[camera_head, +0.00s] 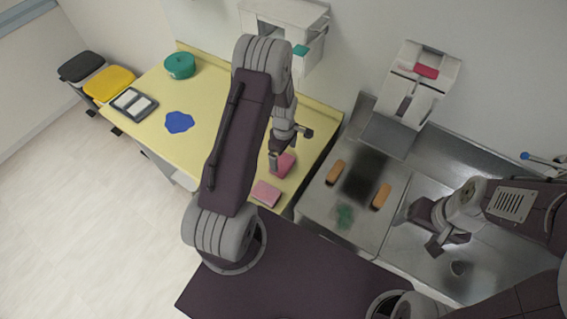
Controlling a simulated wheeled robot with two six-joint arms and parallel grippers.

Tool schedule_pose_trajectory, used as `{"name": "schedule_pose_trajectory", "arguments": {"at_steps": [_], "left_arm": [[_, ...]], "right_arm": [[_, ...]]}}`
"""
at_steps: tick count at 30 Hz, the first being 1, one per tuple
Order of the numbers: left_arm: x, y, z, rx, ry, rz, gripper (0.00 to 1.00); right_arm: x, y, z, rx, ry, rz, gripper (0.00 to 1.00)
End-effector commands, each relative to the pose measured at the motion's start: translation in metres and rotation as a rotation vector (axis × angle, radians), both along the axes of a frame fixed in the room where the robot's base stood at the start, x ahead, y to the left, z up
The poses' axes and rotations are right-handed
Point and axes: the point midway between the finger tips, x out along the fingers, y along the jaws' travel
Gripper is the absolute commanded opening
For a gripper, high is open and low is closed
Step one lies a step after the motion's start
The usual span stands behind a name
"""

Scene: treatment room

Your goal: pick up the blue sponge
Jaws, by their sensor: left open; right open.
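I see no clear blue sponge. The only blue thing on the yellow counter (207,108) is a flat, irregular blue patch (179,122); I cannot tell whether it is a cloth or a spill. My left gripper (290,146) is open above the right part of the counter, close to an upright pink block (285,165). It appears empty, and the blue patch lies well to its left. My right gripper (445,244) is open over the metal sink area at the right, and appears empty. My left arm hides part of the counter's middle.
A flat pink block (266,194) lies at the counter's front edge. Two orange blocks (335,172) (381,197) and a green patch (344,215) are on the metal worktop. Two bins (109,83) (80,66) stand beyond.

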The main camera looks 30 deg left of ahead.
Motion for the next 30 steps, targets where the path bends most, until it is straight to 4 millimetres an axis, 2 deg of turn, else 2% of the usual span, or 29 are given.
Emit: {"name": "schedule_pose_trajectory", "arguments": {"at_steps": [5,9,12,20,26,30], "left_arm": [[-0.002,0.000,-0.008,-0.001,0.004,0.000,1.00],[-0.005,-0.001,-0.032,-0.001,0.003,0.000,1.00],[-0.004,-0.001,-0.047,0.000,0.000,0.000,1.00],[-0.004,-0.001,-0.053,0.001,-0.002,0.000,1.00],[-0.004,-0.001,-0.053,0.000,-0.002,0.000,0.48],[-0.004,-0.001,-0.053,0.000,-0.002,0.000,0.48]], "right_arm": [[0.000,0.000,0.008,0.000,0.000,0.000,0.80],[0.000,0.000,0.021,0.000,0.000,0.000,0.80],[0.000,0.000,0.022,0.000,0.000,0.000,0.80],[0.000,0.000,0.021,0.000,0.000,0.000,0.80],[0.000,0.000,0.021,0.000,0.000,0.000,0.80],[0.000,0.000,0.021,0.000,0.000,0.000,0.80]]}}
